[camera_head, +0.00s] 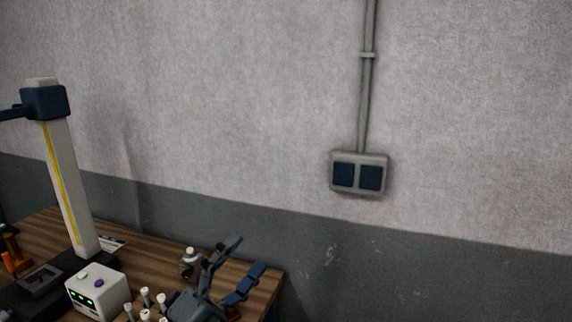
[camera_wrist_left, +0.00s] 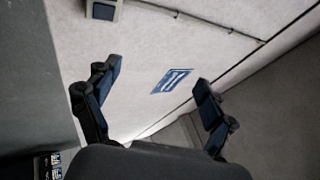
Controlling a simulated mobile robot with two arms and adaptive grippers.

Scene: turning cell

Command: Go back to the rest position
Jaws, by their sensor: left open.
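My left gripper (camera_head: 242,266) shows at the bottom of the head view, in front of the right end of the wooden table. Its two fingers are spread apart with nothing between them. In the left wrist view the same open gripper (camera_wrist_left: 152,98) points at the wall, with only bare wall and a blue sign (camera_wrist_left: 171,81) beyond its fingers. My right gripper is in neither view.
The wooden table (camera_head: 147,244) at lower left bears a white column (camera_head: 68,185), a white box with green lights (camera_head: 98,291), several white-topped pegs (camera_head: 146,295) and a small grey-white item (camera_head: 189,262). A socket box (camera_head: 358,173) is on the wall.

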